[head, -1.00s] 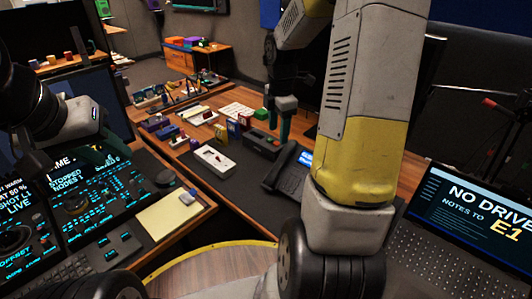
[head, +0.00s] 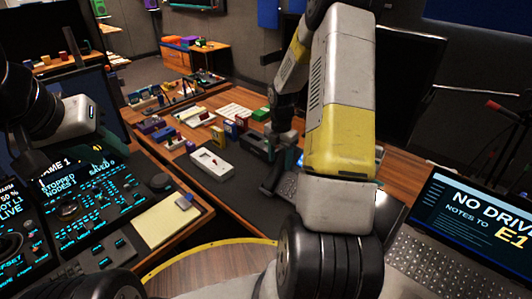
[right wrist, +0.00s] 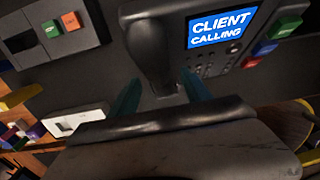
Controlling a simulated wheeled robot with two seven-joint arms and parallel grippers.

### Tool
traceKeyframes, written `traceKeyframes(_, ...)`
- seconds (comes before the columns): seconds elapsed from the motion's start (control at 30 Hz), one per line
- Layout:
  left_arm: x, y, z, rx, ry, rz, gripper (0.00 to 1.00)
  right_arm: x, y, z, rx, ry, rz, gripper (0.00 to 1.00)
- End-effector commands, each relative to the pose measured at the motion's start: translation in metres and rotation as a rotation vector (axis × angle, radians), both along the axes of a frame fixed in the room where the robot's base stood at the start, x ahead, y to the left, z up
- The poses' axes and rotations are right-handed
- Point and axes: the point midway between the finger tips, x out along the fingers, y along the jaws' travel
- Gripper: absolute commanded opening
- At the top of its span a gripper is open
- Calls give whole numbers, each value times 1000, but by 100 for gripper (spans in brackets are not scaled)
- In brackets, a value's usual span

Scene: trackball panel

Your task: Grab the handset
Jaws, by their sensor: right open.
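The dark handset (right wrist: 150,50) lies along the left side of the desk phone (right wrist: 205,62), whose blue screen reads "CLIENT CALLING". In the head view the handset (head: 270,186) shows at the phone's left edge; my right arm hides much of the phone. My right gripper (right wrist: 160,92) is open, its teal fingers on either side of the handset's near end in the picture. Contact cannot be told. In the head view this gripper (head: 287,155) is just above the phone. My left gripper (head: 92,150) hangs over the left console, its fingers barely visible.
A white box (head: 211,164) and a dark button box (head: 255,145) stand left of the phone. A laptop (head: 470,225) is at the right. A yellow notepad (head: 166,223) lies on the left desk. The dark mat in front of the white box is clear.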

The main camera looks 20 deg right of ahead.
Motion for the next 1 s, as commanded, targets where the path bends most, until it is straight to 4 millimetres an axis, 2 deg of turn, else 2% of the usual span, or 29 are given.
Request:
traceKeyframes(0.2, 0, 0, 0, 0, 0, 0, 36, 0, 0, -1, 0, 0, 0, 56)
traceKeyframes(0.5, 0, 0, 0, 0, 0, 0, 36, 0, 0, 0, 0, 0, -1, 0)
traceKeyframes(0.83, 0, 0, 0, 0, 0, 0, 36, 0, 0, 1, 0, -1, -1, 0)
traceKeyframes(1.0, 0, 0, 0, 0, 0, 0, 36, 1, 0, 10, 0, -4, -1, 0)
